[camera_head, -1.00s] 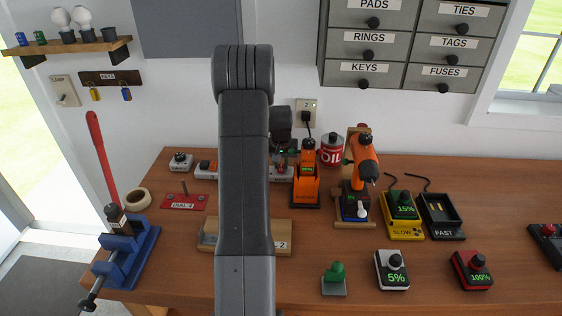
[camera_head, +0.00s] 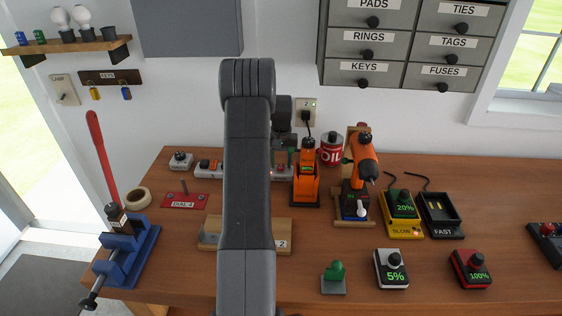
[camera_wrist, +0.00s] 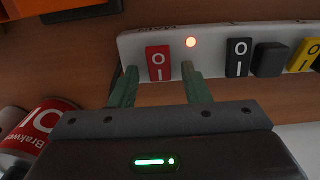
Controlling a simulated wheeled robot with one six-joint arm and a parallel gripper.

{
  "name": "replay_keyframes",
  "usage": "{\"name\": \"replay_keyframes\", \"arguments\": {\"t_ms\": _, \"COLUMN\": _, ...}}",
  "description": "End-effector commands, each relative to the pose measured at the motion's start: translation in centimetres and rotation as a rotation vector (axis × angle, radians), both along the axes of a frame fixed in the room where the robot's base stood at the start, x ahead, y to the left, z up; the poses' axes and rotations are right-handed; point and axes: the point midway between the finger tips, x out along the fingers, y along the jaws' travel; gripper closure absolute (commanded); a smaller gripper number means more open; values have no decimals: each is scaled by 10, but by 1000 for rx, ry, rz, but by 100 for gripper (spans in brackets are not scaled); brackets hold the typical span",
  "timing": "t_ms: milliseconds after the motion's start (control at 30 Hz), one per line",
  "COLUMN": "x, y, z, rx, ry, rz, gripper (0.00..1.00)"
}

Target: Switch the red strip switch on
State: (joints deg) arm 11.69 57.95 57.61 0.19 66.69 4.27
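In the head view the strip (camera_head: 207,169) lies at the back of the bench, partly hidden by my arm. My gripper (camera_wrist: 162,88) is open and empty. Its two green fingers are on either side of the red switch, with their tips at the strip's near edge in the wrist view. I cannot tell whether they touch the strip. In the head view my arm hides most of the gripper.
Black (camera_wrist: 238,58) and yellow (camera_wrist: 305,55) switches sit farther along the strip. An orange tool (camera_head: 306,170) and a red oil can (camera_head: 331,150) stand right of the gripper. A drill (camera_head: 362,165) and chargers (camera_head: 404,228) are farther right. The front of the bench holds free room.

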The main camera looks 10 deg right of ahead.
Motion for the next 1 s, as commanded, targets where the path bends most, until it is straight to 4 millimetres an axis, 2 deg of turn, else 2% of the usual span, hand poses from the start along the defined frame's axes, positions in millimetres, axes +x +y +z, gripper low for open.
{"name": "replay_keyframes", "arguments": {"t_ms": 267, "x": 0, "y": 0, "z": 1, "rx": 0, "ry": -1, "rz": 0, "gripper": 56}}
{"name": "replay_keyframes", "arguments": {"t_ms": 433, "x": 1, "y": 0, "z": 13, "rx": -1, "ry": -4, "rz": 0, "gripper": 56}}
{"name": "replay_keyframes", "arguments": {"t_ms": 567, "x": 3, "y": -1, "z": 38, "rx": -2, "ry": -7, "rz": 0, "gripper": 56}}
{"name": "replay_keyframes", "arguments": {"t_ms": 800, "x": 4, "y": -1, "z": 94, "rx": -1, "ry": -5, "rz": 0, "gripper": 56}}
{"name": "replay_keyframes", "arguments": {"t_ms": 1000, "x": 5, "y": -2, "z": 126, "rx": -1, "ry": -3, "rz": 0, "gripper": 56}}
